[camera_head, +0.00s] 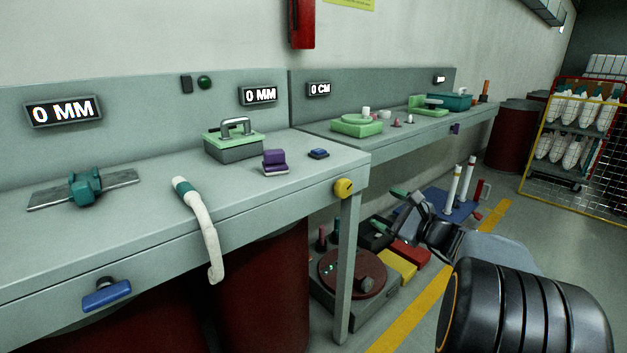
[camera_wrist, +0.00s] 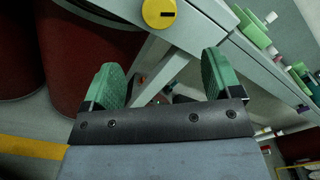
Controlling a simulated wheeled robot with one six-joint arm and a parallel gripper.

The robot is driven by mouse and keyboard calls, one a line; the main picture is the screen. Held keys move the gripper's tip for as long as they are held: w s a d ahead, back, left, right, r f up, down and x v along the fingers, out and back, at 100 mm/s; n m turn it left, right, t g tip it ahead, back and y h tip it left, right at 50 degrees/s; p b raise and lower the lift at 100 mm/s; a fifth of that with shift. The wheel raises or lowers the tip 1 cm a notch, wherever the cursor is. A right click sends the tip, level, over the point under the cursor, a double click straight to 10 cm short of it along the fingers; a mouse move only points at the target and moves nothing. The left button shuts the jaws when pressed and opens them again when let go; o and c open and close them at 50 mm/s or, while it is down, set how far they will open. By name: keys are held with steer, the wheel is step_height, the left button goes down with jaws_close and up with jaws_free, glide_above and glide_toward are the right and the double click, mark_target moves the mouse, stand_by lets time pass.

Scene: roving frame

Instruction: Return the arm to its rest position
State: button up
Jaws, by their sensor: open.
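My gripper (camera_wrist: 160,82) is open, its two green-padded fingers spread wide with nothing between them. In the head view my gripper (camera_head: 396,208) hangs low on the right, beside the workbench leg and below the bench top. My dark arm reaches to it from the lower right. A yellow knob (camera_head: 344,188) sits on the near bench's corner, left of and above the gripper. The knob also shows at the top of the wrist view (camera_wrist: 158,13), apart from the fingers.
The near workbench (camera_head: 110,240) carries a white hose (camera_head: 204,225) hanging over its edge. Under the far bench stand a red turntable (camera_head: 352,275) and a yellow block (camera_head: 396,266). A blue board (camera_head: 450,205) with white cylinders lies behind my gripper. Open floor lies right.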

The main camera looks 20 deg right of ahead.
steer(key=s+a+r+n+g+p, duration=0.3)
steer(key=s+a+n+g+p, duration=0.15)
steer(key=a+n+p, duration=0.35)
steer(key=s+a+r+n+g+p, duration=0.35)
steer(key=a+g+p, duration=0.25)
steer(key=a, duration=0.4)
steer(key=s+r+n+g+h+p, duration=0.2)
steer(key=s+r+n+h+p, duration=0.4)
steer(key=s+n+p, duration=0.3)
steer(key=n+h+p, duration=0.1)
steer(key=n+p, duration=0.1)
steer(key=p, duration=0.1)
steer(key=shift+s+a, duration=0.15)
steer(key=shift+s, duration=0.15)
stand_by(0.5)
